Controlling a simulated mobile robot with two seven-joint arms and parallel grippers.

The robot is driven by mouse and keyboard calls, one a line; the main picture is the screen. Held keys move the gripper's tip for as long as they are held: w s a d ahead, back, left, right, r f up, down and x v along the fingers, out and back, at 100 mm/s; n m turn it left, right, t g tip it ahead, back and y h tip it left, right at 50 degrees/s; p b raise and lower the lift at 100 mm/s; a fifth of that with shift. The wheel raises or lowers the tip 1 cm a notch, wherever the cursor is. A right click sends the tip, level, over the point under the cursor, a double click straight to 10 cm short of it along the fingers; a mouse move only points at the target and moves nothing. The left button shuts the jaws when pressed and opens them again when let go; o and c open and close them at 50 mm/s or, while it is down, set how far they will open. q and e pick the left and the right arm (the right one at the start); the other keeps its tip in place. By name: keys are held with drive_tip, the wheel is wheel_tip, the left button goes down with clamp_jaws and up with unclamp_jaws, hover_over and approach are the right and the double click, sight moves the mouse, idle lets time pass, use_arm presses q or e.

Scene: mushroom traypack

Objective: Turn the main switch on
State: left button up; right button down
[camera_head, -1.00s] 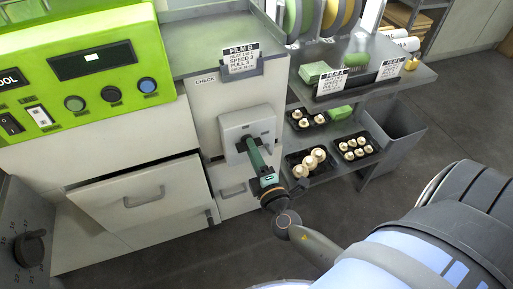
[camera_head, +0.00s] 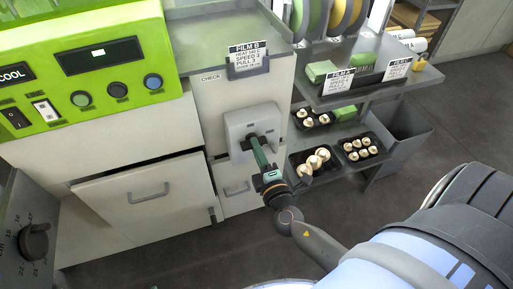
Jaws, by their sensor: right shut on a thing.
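The main switch appears to be the light grey box (camera_head: 238,122) on the front of the white cabinet, below the "CHECK" label. A dark handle (camera_head: 271,136) shows in part at its middle. My right gripper (camera_head: 254,144) reaches up to the box from the lower right. Its green fingers are shut on the handle, and they hide much of it. I cannot tell the switch's position. My left gripper is not in view.
A green control panel (camera_head: 60,92) with buttons and rockers stands at left, above a drawer (camera_head: 110,212) that stands partly out. Shelves (camera_head: 425,76) with mushroom trays (camera_head: 363,161) are at right. A grey bin (camera_head: 410,150) stands beside them.

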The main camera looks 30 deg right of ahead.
drive_tip(key=shift+n+p, duration=1.15)
drive_tip(key=shift+n, duration=2.45)
drive_tip(key=shift+n+p, duration=1.5)
drive_tip(key=shift+n, duration=2.1)
